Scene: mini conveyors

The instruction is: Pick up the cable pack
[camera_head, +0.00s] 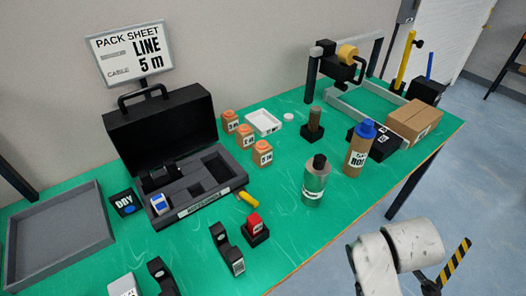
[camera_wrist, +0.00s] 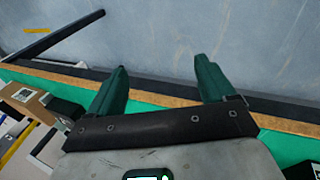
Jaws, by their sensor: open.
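Three small orange packs with white length labels stand in a slanting row on the green bench, right of the black case: a far one (camera_head: 229,121), a middle one (camera_head: 244,137) and a near one (camera_head: 262,153). They look like the cable packs, but their labels are too small to read surely. A sign (camera_head: 128,53) reads "PACK SHEET", "LINE", "CABLE" and "5 m". My gripper (camera_wrist: 162,68) shows two green fingers wide apart in the wrist view, with nothing between them. It is not seen in the head view, where only my white arm shows at lower right, away from the packs.
An open black case (camera_head: 160,130) with foam slots stands left of the packs. A white tray (camera_head: 263,122) lies behind them. A clear bottle (camera_head: 316,182), a brown bottle (camera_head: 358,150) and a cardboard box (camera_head: 414,122) stand to the right. A grey tray (camera_head: 60,238) lies far left.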

